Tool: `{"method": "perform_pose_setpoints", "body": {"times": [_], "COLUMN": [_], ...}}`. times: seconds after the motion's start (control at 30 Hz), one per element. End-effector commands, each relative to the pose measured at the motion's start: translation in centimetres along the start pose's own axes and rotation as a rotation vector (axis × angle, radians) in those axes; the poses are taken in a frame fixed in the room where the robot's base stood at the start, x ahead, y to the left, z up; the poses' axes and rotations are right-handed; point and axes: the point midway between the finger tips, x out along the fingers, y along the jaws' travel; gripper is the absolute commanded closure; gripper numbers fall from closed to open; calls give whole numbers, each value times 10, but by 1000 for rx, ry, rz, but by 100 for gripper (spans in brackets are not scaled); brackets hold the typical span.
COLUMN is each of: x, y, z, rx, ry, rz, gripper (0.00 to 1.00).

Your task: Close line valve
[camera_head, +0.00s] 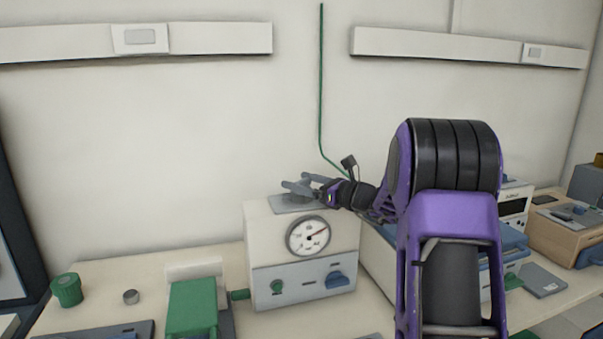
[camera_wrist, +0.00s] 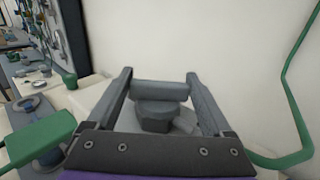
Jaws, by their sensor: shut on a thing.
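The line valve's grey handle (camera_wrist: 160,88) shows in the wrist view as a short bar above a dark grey hub (camera_wrist: 157,115). My gripper (camera_wrist: 158,77) has one finger at each end of this bar and is shut on it. In the head view, my gripper (camera_head: 299,186) is just above the grey plate (camera_head: 297,204) on top of the white unit (camera_head: 262,229). The handle cannot be told apart from the fingers there.
A green pipe (camera_head: 321,85) runs down the wall behind my gripper; in the wrist view it is at the right (camera_wrist: 300,110). The unit's front has a green knob (camera_head: 277,287) and a blue knob (camera_head: 337,280). A green block (camera_head: 193,305) stands to its left.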

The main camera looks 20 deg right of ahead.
Motion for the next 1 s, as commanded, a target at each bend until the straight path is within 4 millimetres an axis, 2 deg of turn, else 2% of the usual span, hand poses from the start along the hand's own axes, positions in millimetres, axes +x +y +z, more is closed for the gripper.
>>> {"method": "perform_pose_setpoints", "body": {"times": [0.03,0.5,1.0], "x": [-1,0,1], "y": [-3,-2,0], "z": [5,3,0], "rx": [3,-2,-3], "ry": [-1,-3,-2], "rz": [44,477,736], "gripper": [71,71,71]}}
